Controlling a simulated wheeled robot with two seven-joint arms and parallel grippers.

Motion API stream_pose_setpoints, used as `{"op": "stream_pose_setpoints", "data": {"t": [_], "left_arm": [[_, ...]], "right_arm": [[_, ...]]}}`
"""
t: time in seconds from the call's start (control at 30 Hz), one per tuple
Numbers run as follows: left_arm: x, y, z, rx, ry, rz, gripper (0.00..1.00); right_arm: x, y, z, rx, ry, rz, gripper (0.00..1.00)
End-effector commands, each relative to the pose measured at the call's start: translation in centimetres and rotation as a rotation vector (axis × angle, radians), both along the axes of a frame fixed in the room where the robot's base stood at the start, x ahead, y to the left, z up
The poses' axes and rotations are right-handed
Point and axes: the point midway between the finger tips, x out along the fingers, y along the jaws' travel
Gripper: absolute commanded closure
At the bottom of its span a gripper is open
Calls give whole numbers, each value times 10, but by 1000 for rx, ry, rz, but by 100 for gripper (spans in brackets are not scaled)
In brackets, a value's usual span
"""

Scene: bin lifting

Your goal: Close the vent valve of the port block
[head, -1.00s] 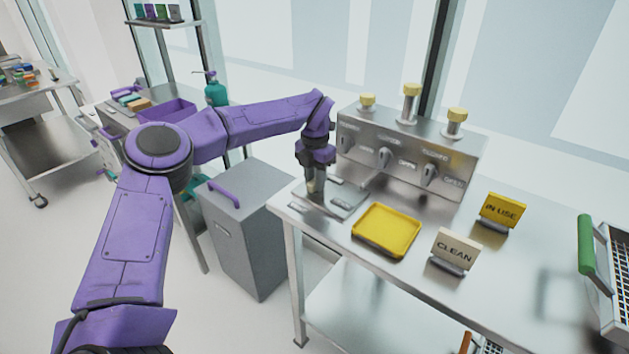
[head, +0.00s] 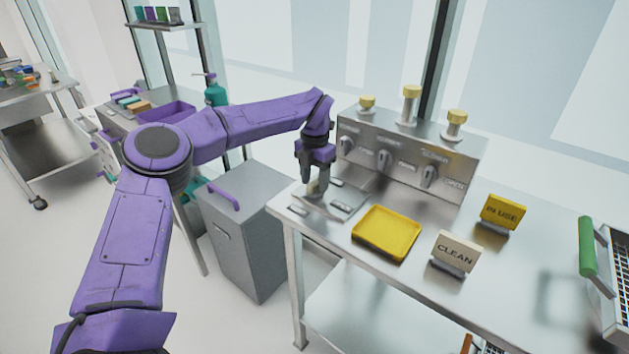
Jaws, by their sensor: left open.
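The port block (head: 405,160) is a grey metal box at the back of the steel table. The labels are too blurred to tell which is the vent valve. My left gripper (head: 314,181) points down, open, left of and in front of the block. It is over a small metal plate (head: 341,208), apart from the valves. A small pale piece (head: 314,188) shows between or behind its fingers. My right gripper is not in view.
Three yellow-capped posts (head: 411,95) stand on the block. A green-handled basket (head: 611,280) is at the right. A grey bin (head: 245,235) stands left of the table.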

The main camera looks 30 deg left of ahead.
Motion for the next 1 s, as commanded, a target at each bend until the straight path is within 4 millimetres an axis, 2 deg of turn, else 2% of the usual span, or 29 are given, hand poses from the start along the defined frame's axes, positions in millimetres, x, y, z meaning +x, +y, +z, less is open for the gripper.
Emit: {"op": "stream_pose_setpoints", "data": {"t": [0.2,0.4,0.53,1.0], "left_arm": [[1,-1,52,2,-7,1,49],[1,0,88,2,-3,0,49],[1,0,97,0,-3,1,49],[1,0,97,0,-2,0,49]], "right_arm": [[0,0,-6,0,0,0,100],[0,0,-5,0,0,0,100],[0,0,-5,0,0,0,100],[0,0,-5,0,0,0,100]]}}
